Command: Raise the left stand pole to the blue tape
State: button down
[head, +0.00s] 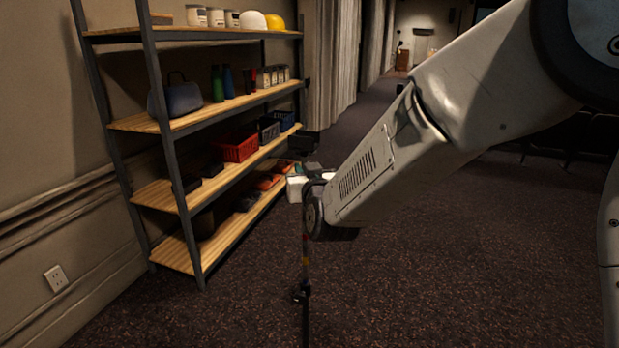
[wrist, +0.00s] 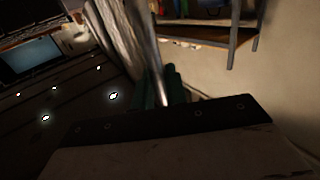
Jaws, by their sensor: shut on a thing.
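A thin stand pole (head: 305,240) stands upright in the head view, below my arm's end. It has small red and yellow bands (head: 305,261) and a dark collar with a knob (head: 300,294) lower down. I cannot make out blue tape. The stand's foot is out of view.
A metal shelf unit with wooden boards (head: 155,193) stands left of the pole, holding a red crate (head: 236,147), dark bins, bottles and helmets. A grey curtain (head: 325,60) hangs behind. The dark carpet (head: 430,260) to the right is clear.

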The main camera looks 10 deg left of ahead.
jog(key=shift+r, duration=0.15)
jog(key=c, duration=1.5)
grip_release()
jog(key=v, duration=0.7)
jog(key=shift+s, duration=0.4)
jog(key=shift+d, duration=0.1)
